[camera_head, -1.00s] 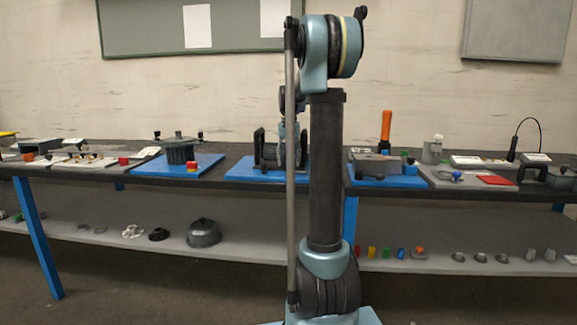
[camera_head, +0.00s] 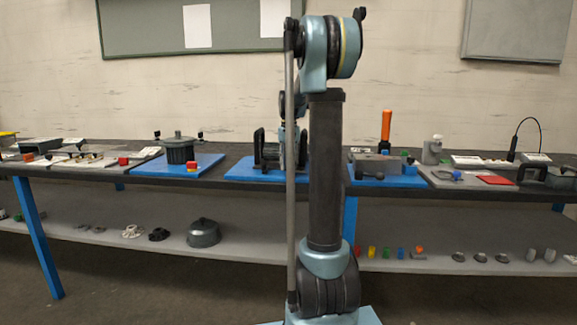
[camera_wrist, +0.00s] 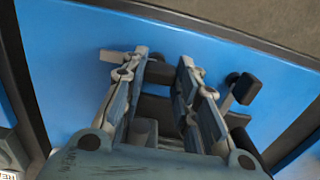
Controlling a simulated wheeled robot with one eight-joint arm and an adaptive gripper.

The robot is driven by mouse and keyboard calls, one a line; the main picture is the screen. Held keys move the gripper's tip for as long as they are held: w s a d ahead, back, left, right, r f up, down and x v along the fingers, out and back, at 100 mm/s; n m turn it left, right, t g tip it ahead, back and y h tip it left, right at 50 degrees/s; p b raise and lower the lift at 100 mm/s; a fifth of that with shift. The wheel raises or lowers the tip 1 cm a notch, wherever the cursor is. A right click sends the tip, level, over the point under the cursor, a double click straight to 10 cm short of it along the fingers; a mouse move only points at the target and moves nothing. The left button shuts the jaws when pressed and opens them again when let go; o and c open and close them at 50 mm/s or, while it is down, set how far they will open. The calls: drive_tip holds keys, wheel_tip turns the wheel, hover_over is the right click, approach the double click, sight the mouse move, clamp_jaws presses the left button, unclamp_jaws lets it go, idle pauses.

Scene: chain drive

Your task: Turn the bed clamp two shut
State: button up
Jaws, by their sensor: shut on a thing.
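In the wrist view my gripper (camera_wrist: 163,62) is over the blue board (camera_wrist: 75,75), its two fingers on either side of a dark piece (camera_wrist: 158,73). This looks like part of the bed clamp, but the fingers hide most of it and I cannot tell which clamp it is. A light grey bar end (camera_wrist: 115,56) sticks out left of the fingers. A lever with a black knob (camera_wrist: 245,88) stands to their right, apart from them. In the head view a black-framed fixture (camera_head: 268,152) stands on the middle blue board (camera_head: 245,172), partly hidden by my arm.
On the bench, a dark ribbed housing (camera_head: 180,152) stands on a blue board to the left. A grey block (camera_head: 377,165) and an orange upright handle (camera_head: 386,125) are to the right. Small parts and a dark domed cover (camera_head: 203,232) lie on the lower shelf.

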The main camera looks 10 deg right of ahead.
drive_tip(key=shift+n, duration=0.3)
drive_tip(key=n, duration=0.3)
drive_tip(key=shift+s+n, duration=0.1)
drive_tip(key=shift+n, duration=0.3)
drive_tip(key=n, duration=0.4)
drive_tip(key=shift+s+n, duration=0.1)
drive_tip(key=shift+n, duration=0.2)
drive_tip(key=n, duration=0.4)
drive_tip(key=shift+d, duration=0.1)
drive_tip(key=n, duration=0.4)
drive_tip(key=shift+s+d+n, duration=0.1)
drive_tip(key=shift+n, duration=0.5)
drive_tip(key=o, duration=1.1)
drive_tip(key=shift+c, duration=0.2)
